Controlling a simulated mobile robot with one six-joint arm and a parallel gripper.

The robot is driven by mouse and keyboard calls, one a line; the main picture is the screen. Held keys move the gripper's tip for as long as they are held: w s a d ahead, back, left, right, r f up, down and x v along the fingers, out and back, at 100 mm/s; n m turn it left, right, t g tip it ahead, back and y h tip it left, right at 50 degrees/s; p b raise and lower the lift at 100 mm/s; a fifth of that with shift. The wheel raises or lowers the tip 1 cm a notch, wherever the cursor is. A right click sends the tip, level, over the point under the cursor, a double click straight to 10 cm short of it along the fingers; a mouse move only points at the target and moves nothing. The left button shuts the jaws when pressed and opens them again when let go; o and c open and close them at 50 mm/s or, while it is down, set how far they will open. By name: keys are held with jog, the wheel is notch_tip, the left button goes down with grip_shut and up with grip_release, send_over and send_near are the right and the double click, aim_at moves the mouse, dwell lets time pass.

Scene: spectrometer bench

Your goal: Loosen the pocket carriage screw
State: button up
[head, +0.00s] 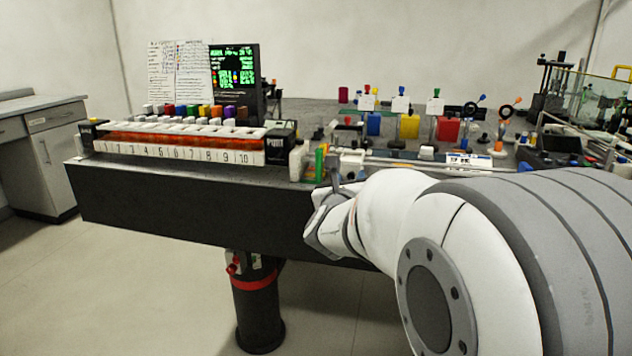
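My gripper (334,172) is at the front edge of the bench, at the end of my white arm. It is beside a small white carriage-like block (352,160) at the left end of a metal rail. The fingers are small and seen from behind, so I cannot tell whether they are open or shut, or whether they touch anything. I cannot make out the pocket carriage screw; it is too small or hidden by my gripper. A green upright piece (319,163) stands just left of the gripper.
A numbered white rack (180,152) with an orange strip and coloured blocks stands left on the black bench (170,195). A dark screen (236,75) is behind it. Coloured filter mounts (409,126) and optics crowd the right. My arm hides the bench's right front.

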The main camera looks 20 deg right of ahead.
grip_shut()
jog(key=shift+a, duration=0.2)
jog(key=shift+d, duration=0.2)
